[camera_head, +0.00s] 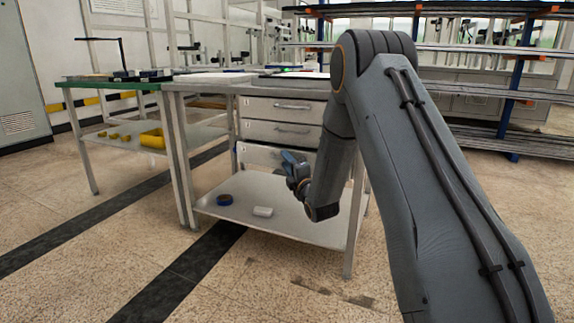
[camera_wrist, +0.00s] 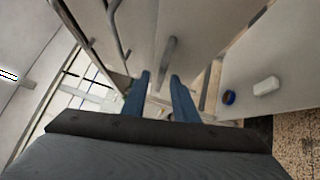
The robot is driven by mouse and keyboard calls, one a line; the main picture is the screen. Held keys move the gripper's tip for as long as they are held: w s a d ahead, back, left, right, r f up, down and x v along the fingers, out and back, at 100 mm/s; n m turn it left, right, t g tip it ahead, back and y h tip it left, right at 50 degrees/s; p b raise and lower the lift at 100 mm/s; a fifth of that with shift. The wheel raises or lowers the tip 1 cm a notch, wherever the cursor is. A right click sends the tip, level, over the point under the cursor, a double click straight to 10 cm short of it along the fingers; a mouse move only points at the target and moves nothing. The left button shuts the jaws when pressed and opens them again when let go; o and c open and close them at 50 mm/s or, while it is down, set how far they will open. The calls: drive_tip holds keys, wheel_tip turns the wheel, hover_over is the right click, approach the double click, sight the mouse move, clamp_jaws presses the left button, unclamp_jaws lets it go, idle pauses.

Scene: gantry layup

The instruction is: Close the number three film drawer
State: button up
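The drawer unit under the grey workbench has stacked pale drawers with bar handles. The number three film drawer (camera_head: 262,155) is the lowest, below the second drawer (camera_head: 290,132). My gripper (camera_head: 288,160) is in front of it and hides its right part and handle. A grey bar handle (camera_wrist: 168,55) lies just beyond and between the fingertips. I cannot tell whether they touch it.
The bench's lower shelf (camera_head: 235,208) holds a blue tape roll (camera_head: 224,199) and a white block (camera_head: 262,211). A green-edged table (camera_head: 110,83) stands at left, with a yellow bin (camera_head: 153,139) on its shelf. The floor in front is clear. Racks stand behind at right.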

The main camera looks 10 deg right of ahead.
clamp_jaws()
idle(1.4)
